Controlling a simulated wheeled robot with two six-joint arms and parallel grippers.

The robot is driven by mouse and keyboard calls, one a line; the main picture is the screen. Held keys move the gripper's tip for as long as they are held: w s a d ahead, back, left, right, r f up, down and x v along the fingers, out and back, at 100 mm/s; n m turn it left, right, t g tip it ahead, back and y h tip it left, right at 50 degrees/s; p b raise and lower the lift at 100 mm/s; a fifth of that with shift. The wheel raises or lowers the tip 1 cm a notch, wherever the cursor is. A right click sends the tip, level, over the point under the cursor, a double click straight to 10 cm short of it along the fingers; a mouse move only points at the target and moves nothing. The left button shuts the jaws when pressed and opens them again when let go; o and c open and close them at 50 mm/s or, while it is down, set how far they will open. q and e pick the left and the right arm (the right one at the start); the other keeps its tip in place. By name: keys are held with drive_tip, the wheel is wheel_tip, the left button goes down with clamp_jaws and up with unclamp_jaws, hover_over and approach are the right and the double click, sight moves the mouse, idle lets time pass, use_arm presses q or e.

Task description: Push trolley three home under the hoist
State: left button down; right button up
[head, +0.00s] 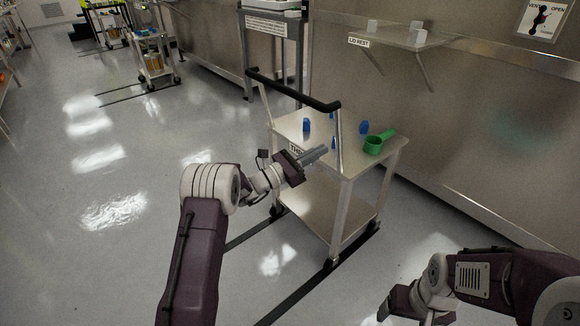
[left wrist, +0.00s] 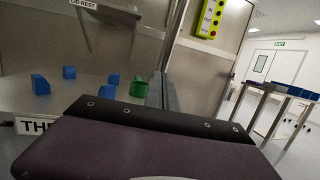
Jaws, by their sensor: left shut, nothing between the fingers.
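Trolley three (head: 345,160) is a steel two-shelf trolley on castors, right of centre in the head view, with a black push handle (head: 295,92) and a partly hidden label beginning "TH" (head: 297,149). Its top carries several blue pieces (head: 307,125) and a green scoop (head: 374,146). My left gripper (head: 318,154) is shut and empty at the trolley's near left end, by the label. I cannot tell whether it touches. The left wrist view shows the label (left wrist: 36,127) and the green scoop (left wrist: 140,86). My right gripper (head: 397,306) is low at the right, its fingers unclear. I cannot make out a hoist.
A steel wall with a lid rest shelf (head: 400,37) runs behind the trolley. Black floor lines (head: 292,303) pass by its wheels. Another trolley (head: 153,55) stands far back left. A steel stand (head: 273,20) is behind. The floor at left is clear.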

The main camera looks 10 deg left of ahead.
use_arm(q)
drive_tip(key=p+v, duration=0.3)
drive_tip(key=v, duration=0.7)
drive_tip(key=shift+s+a, duration=0.25)
drive_tip(key=shift+a, duration=0.05)
use_arm(e)
wheel_tip(320, 180, up, 3)
drive_tip(key=shift+s+a, duration=0.15)
use_arm(q)
drive_tip(key=shift+d, duration=0.1)
